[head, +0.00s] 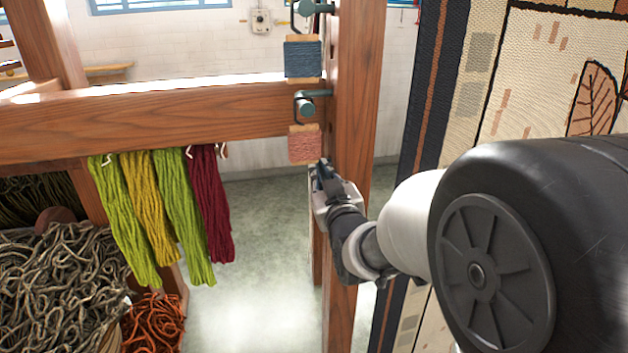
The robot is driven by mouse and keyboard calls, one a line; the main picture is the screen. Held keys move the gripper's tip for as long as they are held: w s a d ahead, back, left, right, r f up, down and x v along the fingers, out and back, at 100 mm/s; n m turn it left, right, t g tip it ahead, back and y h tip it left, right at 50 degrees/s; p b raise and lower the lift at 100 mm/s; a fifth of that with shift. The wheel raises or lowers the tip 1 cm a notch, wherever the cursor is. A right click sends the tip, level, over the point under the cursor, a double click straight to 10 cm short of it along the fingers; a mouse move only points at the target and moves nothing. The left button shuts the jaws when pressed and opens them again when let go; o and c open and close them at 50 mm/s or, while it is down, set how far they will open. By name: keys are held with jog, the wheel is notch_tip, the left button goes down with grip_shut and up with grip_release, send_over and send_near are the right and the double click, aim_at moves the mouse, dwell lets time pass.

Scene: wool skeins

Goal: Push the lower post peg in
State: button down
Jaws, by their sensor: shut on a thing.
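My gripper (322,172) is shut at the left face of the upright wooden post (353,120), just below a pink wool card. A small dark thing shows between its fingertips; it sits where a lower post peg would, but the fingers hide most of it. Higher on the post, a teal peg (318,93) sticks out to the left with the pink wool card (304,146) hanging below it. Another teal peg (316,7) near the top edge carries a blue wool card (302,58). How deep the gripped thing sits in the post cannot be seen.
A thick wooden beam (150,122) meets the post from the left, with green, yellow and dark red skeins (212,205) hanging under it. Tangled grey wool (60,285) fills the lower left. A patterned tapestry (480,80) hangs on the right. The floor (255,260) between is clear.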

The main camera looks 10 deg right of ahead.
jog(key=c, duration=2.2)
grip_release()
jog(key=shift+a+r, duration=0.1)
jog(key=shift+a, duration=0.3)
jog(key=o, duration=0.4)
jog(key=shift+d, duration=0.1)
jog(key=shift+o, duration=1)
